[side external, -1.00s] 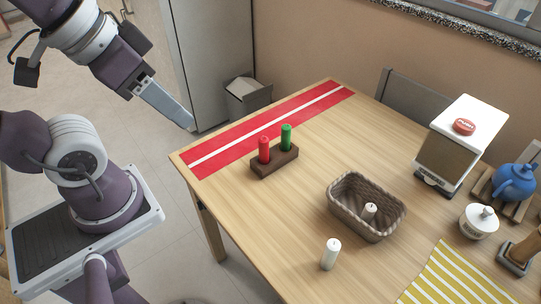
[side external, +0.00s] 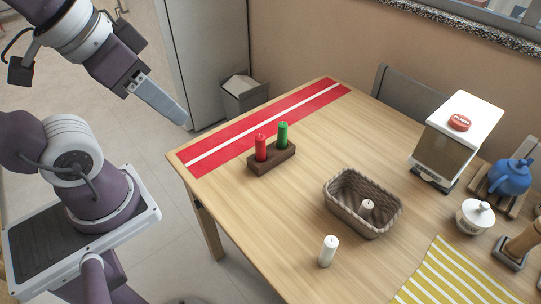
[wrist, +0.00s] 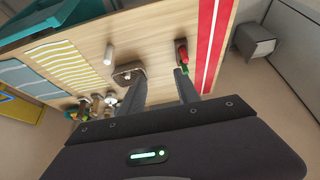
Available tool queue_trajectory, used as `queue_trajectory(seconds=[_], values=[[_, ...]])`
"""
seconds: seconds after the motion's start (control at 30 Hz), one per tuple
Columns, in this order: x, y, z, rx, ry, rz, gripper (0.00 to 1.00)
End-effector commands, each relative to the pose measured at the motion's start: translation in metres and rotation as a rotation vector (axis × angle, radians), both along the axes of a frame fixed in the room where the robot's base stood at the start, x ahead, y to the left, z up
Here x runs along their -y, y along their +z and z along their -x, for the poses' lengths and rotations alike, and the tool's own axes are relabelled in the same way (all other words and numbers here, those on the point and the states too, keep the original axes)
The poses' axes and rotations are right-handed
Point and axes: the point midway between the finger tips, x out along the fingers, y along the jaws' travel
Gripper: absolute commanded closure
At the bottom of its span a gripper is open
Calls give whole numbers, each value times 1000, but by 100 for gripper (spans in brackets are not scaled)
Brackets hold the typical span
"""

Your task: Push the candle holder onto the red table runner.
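The candle holder (side external: 272,160) is a dark brown block on the wooden table, with a red candle (side external: 260,148) and a green candle (side external: 283,134) upright in it. It stands beside the red table runner (side external: 215,154), on the basket side, close to the runner's edge but on bare wood. The runner has a white middle stripe and also shows in the wrist view (wrist: 207,45). My gripper (side external: 184,121) is in the air at the runner's left end, apart from the holder. In the wrist view its two fingers (wrist: 163,76) are apart with nothing held; one partly hides the holder.
A woven basket (side external: 343,215) with a white candle inside stands right of the holder. Another white candle (side external: 328,251) stands near the front edge. A dispenser (side external: 446,150), blue teapot (side external: 511,176), white pot (side external: 475,219) and yellow striped cloth (side external: 440,280) lie farther right.

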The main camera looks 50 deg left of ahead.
Motion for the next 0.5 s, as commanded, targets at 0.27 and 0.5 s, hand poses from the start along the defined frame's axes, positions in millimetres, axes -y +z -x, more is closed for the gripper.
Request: queue_trajectory(seconds=[0.27,0.5], values=[[5,-1,-108,-170,406,236,100],[-1,-111,-249,-345,1039,385,100]])
